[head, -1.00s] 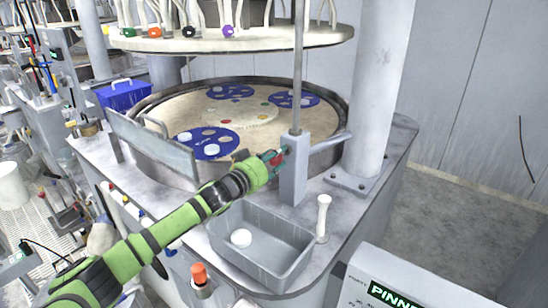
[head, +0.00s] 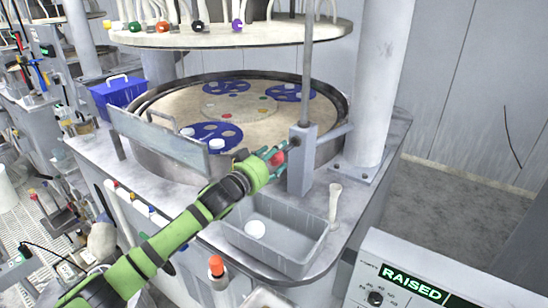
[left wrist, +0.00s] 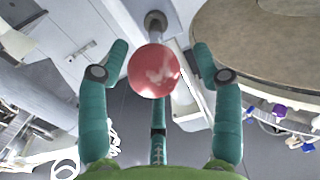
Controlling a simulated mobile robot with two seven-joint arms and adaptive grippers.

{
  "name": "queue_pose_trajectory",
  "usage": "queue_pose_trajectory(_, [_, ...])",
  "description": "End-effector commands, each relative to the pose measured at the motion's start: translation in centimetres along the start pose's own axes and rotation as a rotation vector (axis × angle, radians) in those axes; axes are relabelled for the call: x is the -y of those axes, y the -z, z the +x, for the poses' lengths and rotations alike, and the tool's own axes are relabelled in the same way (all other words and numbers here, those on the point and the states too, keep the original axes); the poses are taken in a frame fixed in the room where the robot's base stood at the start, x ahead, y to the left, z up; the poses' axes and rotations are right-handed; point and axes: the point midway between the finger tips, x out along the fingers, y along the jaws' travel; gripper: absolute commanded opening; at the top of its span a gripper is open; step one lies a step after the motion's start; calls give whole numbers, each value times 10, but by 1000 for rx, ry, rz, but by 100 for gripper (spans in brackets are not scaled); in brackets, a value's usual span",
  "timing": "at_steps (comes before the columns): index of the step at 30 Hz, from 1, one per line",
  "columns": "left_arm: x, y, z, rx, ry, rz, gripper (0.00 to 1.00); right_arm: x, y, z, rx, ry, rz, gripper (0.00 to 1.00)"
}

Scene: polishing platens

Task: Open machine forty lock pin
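The lock pin shows a red ball knob (head: 277,158) on the side of a grey upright post (head: 302,165) at the right rim of the machine. In the left wrist view the red knob (left wrist: 154,72) sits at the end of a metal shaft (left wrist: 156,25). My left gripper (head: 272,157) reaches the knob from the left. Its teal fingers (left wrist: 160,65) stand apart on both sides of the knob, with visible gaps, so it is open. The display (head: 413,283) on the front panel reads RAISED. My right gripper is in neither view.
A round platen table (head: 190,100) with blue perforated discs lies behind the post. A grey basin (head: 290,262) with a white round piece and a pale upright handle (head: 334,205) stand in front. A clear guard plate (head: 160,140) stands left of my gripper.

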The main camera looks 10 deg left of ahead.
Motion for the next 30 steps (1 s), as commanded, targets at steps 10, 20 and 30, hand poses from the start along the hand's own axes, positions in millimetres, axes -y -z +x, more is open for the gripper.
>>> queue_pose_trajectory(10, [0,-4,-14,6,0,-2,66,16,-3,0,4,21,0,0])
queue_pose_trajectory(20, [-1,-3,-78,7,-1,1,66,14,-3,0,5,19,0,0])
queue_pose_trajectory(30, [-1,-1,-118,2,0,0,66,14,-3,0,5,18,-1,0])
